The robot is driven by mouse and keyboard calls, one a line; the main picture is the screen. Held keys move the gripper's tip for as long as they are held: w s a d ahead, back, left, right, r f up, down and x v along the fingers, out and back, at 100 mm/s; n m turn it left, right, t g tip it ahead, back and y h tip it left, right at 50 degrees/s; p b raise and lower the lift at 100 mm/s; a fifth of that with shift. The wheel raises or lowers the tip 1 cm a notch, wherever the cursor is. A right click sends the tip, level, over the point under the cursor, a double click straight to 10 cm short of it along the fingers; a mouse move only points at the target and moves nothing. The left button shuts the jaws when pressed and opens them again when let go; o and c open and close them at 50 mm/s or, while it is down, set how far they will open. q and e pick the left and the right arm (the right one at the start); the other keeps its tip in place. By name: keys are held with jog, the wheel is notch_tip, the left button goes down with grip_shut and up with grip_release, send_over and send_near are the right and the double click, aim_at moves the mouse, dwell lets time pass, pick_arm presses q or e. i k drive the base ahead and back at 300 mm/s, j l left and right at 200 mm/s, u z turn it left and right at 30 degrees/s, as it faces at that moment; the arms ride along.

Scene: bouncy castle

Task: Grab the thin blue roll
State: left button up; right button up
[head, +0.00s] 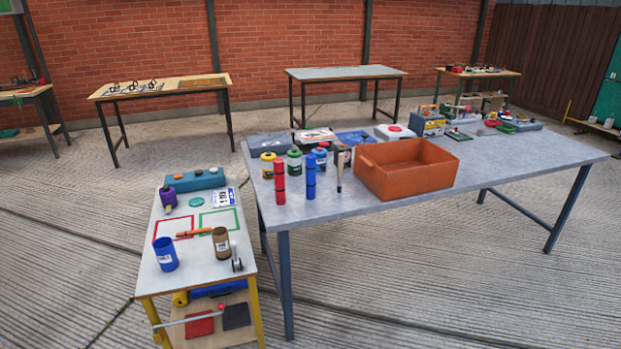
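A thin blue roll (311,177) stands upright near the front left part of the long grey table (480,177). It has dark bands across it. A similar thin red roll (279,182) stands just left of it, with a small gap between them. Neither of my grippers is in the head view.
An orange bin (406,170) and a dark upright tool (340,168) stand right of the rolls. Several jars stand behind them, including a yellow one (267,165). A lower table (206,265) at the front left holds a blue cup (165,254) and a brown container (221,243).

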aim_at(310, 166)
jog(key=i+l, duration=1.3)
jog(key=i, duration=0.15)
